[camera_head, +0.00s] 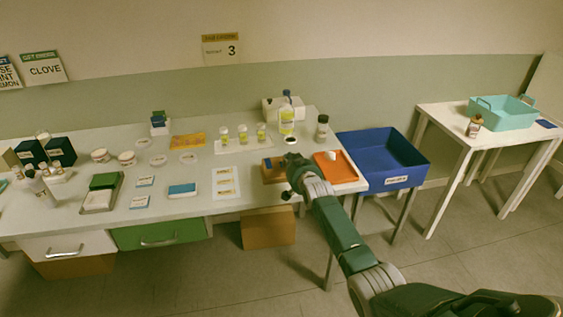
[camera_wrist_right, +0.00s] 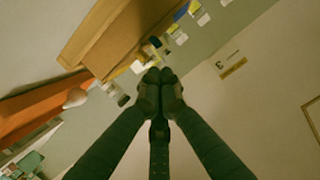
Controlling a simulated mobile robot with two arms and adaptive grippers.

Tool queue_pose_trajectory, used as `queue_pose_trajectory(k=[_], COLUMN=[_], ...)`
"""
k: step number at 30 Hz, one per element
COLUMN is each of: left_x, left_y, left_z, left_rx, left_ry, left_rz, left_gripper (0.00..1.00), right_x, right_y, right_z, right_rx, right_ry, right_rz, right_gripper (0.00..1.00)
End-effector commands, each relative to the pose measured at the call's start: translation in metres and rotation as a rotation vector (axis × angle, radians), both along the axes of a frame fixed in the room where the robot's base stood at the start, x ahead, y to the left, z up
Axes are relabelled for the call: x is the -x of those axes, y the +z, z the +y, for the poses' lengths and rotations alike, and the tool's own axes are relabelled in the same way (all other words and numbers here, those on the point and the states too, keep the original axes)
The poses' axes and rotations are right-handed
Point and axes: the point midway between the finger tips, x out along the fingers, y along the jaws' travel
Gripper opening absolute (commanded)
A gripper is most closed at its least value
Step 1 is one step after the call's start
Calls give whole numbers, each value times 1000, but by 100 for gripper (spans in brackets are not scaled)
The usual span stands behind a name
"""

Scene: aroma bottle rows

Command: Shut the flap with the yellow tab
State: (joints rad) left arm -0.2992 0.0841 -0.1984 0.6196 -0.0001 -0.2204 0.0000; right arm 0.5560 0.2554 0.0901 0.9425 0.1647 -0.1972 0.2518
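My right gripper (camera_head: 291,161) is over the right part of the long table. In the right wrist view its two dark fingers (camera_wrist_right: 159,76) meet at the tips, with nothing seen between them. A small brown box (camera_head: 272,172) stands on the table just left of and partly behind the gripper, with a dark blue patch on it. In the right wrist view a tan box (camera_wrist_right: 112,38) with raised sides fills the upper left, close to the fingertips. I cannot make out a yellow tab or tell the flap's angle. My left gripper is out of view.
An orange tray (camera_head: 343,172) with a white item is right of the gripper. A blue bin (camera_head: 375,180) adjoins the table. A white card (camera_head: 226,190) lies left of the box.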

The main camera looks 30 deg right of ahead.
Motion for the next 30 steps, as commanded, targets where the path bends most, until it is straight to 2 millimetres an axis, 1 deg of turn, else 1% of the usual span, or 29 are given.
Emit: queue_pose_trajectory(k=[1,3,6,17,25,28,30], left_x=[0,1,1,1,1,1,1], left_y=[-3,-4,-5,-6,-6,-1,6], left_z=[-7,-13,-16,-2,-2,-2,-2], left_rx=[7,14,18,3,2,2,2], left_ry=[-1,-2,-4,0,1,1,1], left_rz=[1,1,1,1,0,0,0], left_gripper=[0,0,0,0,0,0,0], right_x=[-1,-1,-2,-2,-2,-3,-4], right_y=[-2,-3,-4,-5,-5,1,11], right_z=[0,0,0,0,0,0,0], right_rx=[-1,-2,-3,-3,-4,-4,-3], right_ry=[0,0,1,1,0,1,1], right_rz=[-1,-2,-3,-3,-3,-4,-5], right_gripper=[0,0,0,0,0,0,0])
